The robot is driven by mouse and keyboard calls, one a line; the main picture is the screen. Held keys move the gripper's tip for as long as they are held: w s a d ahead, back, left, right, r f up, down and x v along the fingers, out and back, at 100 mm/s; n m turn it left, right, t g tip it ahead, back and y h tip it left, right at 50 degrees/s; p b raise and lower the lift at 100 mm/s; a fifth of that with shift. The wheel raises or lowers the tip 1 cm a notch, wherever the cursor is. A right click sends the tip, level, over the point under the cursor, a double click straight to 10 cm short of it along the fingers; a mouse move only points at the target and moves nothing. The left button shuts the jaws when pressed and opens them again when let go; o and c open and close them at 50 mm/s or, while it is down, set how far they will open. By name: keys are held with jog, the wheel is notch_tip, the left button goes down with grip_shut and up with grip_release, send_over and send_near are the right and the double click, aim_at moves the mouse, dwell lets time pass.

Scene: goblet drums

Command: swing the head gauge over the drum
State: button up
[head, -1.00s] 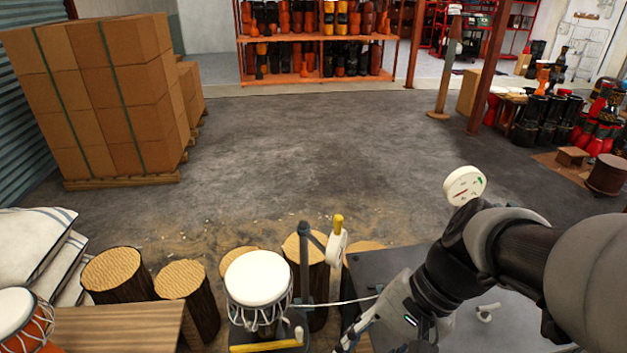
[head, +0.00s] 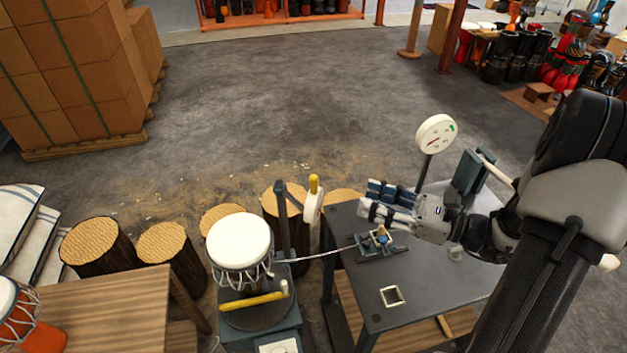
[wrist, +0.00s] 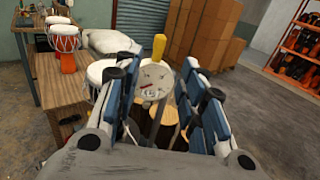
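The drum (head: 240,241) stands upright with its white head facing up on a dark stand. Beside it rises a dark post (head: 284,225) with a short arm at its top. The head gauge (head: 313,205), a white dial with a yellow handle (head: 314,184), hangs from that arm to the right of the drum head, not over it. In the wrist view the gauge dial (wrist: 155,79) and yellow handle (wrist: 159,47) show between my fingers, farther off. My gripper (head: 370,199) is open and empty, right of the gauge and apart from it.
A dark table (head: 412,295) lies below my gripper, with a small clamp-like fixture (head: 382,243) and a round marked dial (head: 435,134) on a post. A thin cord (head: 335,250) runs from the drum stand to the fixture. Log stools (head: 168,246) stand behind the drum.

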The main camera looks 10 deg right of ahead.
aim_at(313, 192)
jog(key=b+x, duration=0.2)
jog(key=x, duration=1.2)
jog(key=shift+w+a, duration=0.15)
jog(key=shift+a, duration=0.05)
jog(key=shift+c, duration=0.4)
grip_shut()
